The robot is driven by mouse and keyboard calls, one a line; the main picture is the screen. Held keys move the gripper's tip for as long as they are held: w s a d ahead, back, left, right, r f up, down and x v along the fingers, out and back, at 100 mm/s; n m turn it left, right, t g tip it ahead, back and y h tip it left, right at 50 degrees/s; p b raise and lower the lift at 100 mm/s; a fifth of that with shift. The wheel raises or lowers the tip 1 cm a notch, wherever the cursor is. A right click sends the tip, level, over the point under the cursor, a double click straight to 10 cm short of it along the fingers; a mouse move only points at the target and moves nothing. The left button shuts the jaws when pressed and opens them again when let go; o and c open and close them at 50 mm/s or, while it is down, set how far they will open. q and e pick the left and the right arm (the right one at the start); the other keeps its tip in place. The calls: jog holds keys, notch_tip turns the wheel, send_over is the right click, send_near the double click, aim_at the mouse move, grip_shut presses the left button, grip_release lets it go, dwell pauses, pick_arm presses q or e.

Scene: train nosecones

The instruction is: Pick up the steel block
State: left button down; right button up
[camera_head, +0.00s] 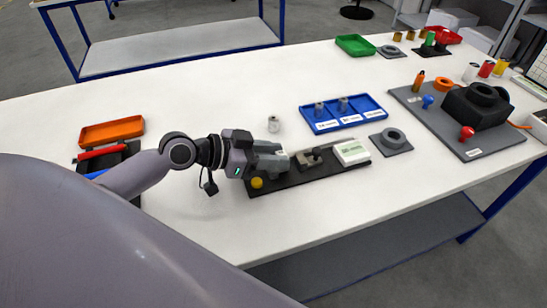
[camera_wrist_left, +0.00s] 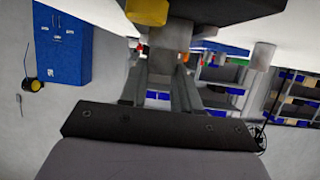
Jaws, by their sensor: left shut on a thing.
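My left gripper (camera_head: 280,162) reaches in from the left over the dark fixture board (camera_head: 318,178) on the white table. It is shut on the steel block, a grey block (camera_wrist_left: 170,36) seen between the finger ends in the left wrist view. The fingers largely hide the block in the head view. A yellow button (camera_head: 257,183) is on the board just in front of the gripper; it also shows in the wrist view (camera_wrist_left: 147,11). I cannot tell whether the block touches the board. My right gripper is not in view.
A small grey nosecone (camera_head: 273,124) stands behind the gripper. A blue tray (camera_head: 313,128) holds two grey parts. A labelled white-green box (camera_head: 352,153) is at the board's right end. An orange tray (camera_head: 111,132) lies left. The back-middle tabletop is clear.

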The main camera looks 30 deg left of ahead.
pick_arm(q)
notch_tip(320, 180, up, 19)
jog(key=p, duration=0.1)
jog(key=s+d+f+n+t+y, duration=0.1)
jog(key=s+f+n+t+y, duration=0.2)
jog(key=f+n+y, duration=0.5)
notch_tip(320, 180, down, 6)
jog(key=shift+s+d+f+y, duration=0.2)
jog(key=shift+s+d+y, duration=0.1)
jog(key=shift+s+y, duration=0.25)
dwell(0.6)
jog(key=shift+a, duration=0.15)
